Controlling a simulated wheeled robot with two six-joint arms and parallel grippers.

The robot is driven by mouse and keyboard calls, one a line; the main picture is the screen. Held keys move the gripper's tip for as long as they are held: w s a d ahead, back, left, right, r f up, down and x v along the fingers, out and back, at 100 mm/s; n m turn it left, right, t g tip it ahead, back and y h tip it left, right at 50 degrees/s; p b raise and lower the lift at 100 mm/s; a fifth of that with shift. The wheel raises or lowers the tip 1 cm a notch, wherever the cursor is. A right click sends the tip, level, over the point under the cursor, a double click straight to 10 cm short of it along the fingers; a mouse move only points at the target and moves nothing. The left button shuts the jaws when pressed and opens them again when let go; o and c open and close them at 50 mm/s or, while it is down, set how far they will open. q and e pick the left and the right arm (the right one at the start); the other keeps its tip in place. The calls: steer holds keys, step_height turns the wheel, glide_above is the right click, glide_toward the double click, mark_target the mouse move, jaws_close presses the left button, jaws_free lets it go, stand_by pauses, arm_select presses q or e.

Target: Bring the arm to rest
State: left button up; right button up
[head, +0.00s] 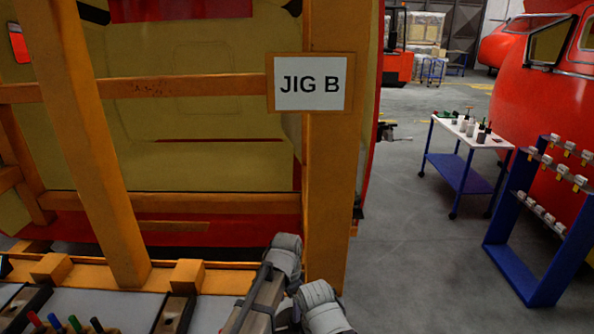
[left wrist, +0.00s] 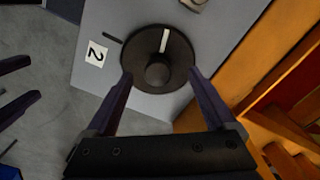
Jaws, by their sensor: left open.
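In the left wrist view my left gripper (left wrist: 158,76) is open, its two dark fingers spread on either side of a round black knob (left wrist: 168,42) with a white mark. I cannot tell whether the fingers touch it. In the head view grey arm joints of mine show at the bottom centre, and no fingertips are clear.
An orange jig frame with a JIG B sign (head: 310,84) stands close ahead. Colored-handled tools (head: 65,324) lie at lower left. A white-topped cart (head: 465,131) and a blue rack (head: 530,225) stand at right. Grey floor (head: 420,260) is clear between jig and rack.

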arm_select(q)
steer(key=s+a+n, duration=1)
steer(key=a+n, duration=0.1)
steer(key=a, duration=0.4)
steer(key=s+d+f+m+b, duration=0.1)
steer(key=s+d+f+b, duration=0.1)
steer(key=d, duration=0.3)
steer(key=s+d+f+m+y+b, duration=0.1)
steer(key=s+d+f+m+b, duration=0.1)
steer(key=d, duration=0.4)
steer(key=shift+s+d+f, duration=0.15)
steer(key=shift+s+f, duration=0.05)
steer(key=shift+s, duration=0.7)
steer(key=shift+c, duration=0.3)
stand_by(0.6)
